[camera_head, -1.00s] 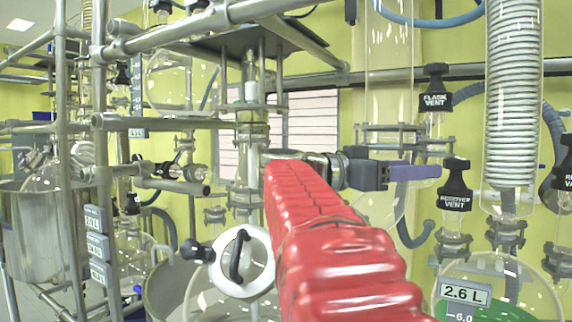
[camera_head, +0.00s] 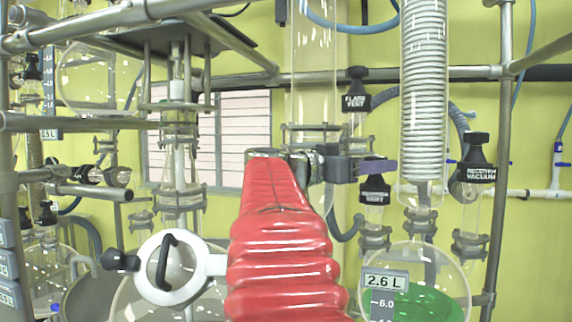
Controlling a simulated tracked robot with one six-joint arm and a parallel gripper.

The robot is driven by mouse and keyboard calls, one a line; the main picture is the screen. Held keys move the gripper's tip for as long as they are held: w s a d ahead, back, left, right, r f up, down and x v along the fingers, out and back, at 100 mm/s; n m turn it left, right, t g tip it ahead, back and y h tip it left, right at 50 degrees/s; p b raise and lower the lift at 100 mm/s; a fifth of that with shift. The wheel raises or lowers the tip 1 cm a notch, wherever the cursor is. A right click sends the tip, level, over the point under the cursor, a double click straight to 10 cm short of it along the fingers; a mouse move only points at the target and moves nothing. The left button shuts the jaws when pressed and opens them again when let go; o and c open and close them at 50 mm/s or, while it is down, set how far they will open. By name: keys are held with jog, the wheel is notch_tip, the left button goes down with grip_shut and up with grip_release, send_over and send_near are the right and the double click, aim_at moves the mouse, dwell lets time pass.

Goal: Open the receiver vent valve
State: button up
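The receiver vent valve (camera_head: 374,194) has a black cap with a white "RECEIVER VENT" label, on a glass neck above the receiver flask. My red-sleeved arm reaches up from the bottom centre to my gripper (camera_head: 378,167), a dark grey body with a purple finger pointing right. The purple finger lies across the top of the valve's knob in the picture and hides part of it. I cannot tell whether it touches the valve or is only in front of it. The fingers are seen edge-on, so their gap does not show.
The flask vent valve (camera_head: 356,100) is just above my gripper. The receiver vacuum valve (camera_head: 474,172) is to the right. A coiled glass condenser (camera_head: 423,100) and the receiver flask (camera_head: 440,280) with green liquid stand close by. A metal post (camera_head: 502,150) rises at the right.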

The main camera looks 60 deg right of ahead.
jog(key=shift+c, duration=0.5)
jog(key=c, duration=1)
jog(key=shift+o, duration=0.2)
jog(key=shift+s+n+t+h, duration=0.1)
jog(key=shift+n+t+h, duration=0.35)
jog(key=shift+t, duration=0.25)
jog(key=shift+s+a+n+t+h, duration=0.15)
jog(key=shift+n+t+h, duration=0.4)
jog(key=shift+n+t, duration=0.85)
jog(key=shift+s+n+t, duration=0.1)
jog(key=shift+n+t, duration=0.45)
jog(key=shift+t, duration=0.85)
jog(key=shift+n+t+h, duration=0.3)
jog(key=shift+n+t, duration=0.5)
jog(key=shift+t, duration=0.5)
jog(key=o, duration=1.1)
jog(key=shift+c, duration=0.2)
